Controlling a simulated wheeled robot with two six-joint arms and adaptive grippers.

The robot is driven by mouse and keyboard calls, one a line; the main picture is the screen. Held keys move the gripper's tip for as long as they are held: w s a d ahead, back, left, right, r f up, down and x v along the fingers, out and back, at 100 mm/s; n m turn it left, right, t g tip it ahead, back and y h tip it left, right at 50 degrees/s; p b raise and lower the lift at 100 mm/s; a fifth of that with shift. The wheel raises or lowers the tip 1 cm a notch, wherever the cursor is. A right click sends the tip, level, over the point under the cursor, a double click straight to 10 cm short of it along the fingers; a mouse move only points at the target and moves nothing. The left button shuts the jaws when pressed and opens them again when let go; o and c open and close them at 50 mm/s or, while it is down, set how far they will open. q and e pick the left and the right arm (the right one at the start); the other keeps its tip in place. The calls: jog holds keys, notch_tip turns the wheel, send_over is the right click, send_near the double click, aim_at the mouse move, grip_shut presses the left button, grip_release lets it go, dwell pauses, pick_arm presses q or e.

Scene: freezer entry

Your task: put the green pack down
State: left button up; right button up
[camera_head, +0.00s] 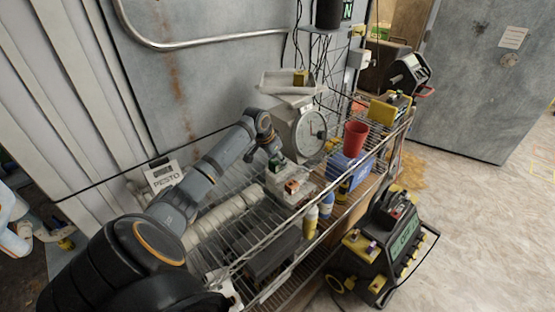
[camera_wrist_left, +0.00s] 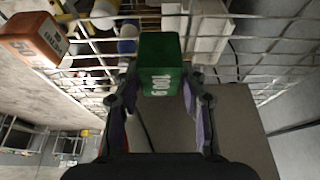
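The green pack (camera_wrist_left: 160,66) sits between the fingertips of my left gripper (camera_wrist_left: 160,82) in the left wrist view, with white lettering on its near face. The fingertips lie against its two sides, so the gripper looks shut on it. In the head view my left gripper (camera_head: 274,158) is over the wire shelf, just in front of the scale (camera_head: 305,130) and behind the white boxes (camera_head: 280,178). The pack is mostly hidden there by the gripper. Whether its underside touches anything I cannot tell.
The wire rack (camera_head: 250,252) also holds a red cup (camera_head: 355,137), a blue crate (camera_head: 348,170), an orange-red pack (camera_head: 293,186) and bottles (camera_head: 310,222). The scale carries a tray (camera_head: 284,84). A black-and-yellow machine (camera_head: 385,246) stands right of the rack. Open floor lies further right.

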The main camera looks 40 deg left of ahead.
pick_arm(q)
jog(key=shift+o, duration=1.3)
jog(key=shift+r, duration=0.1)
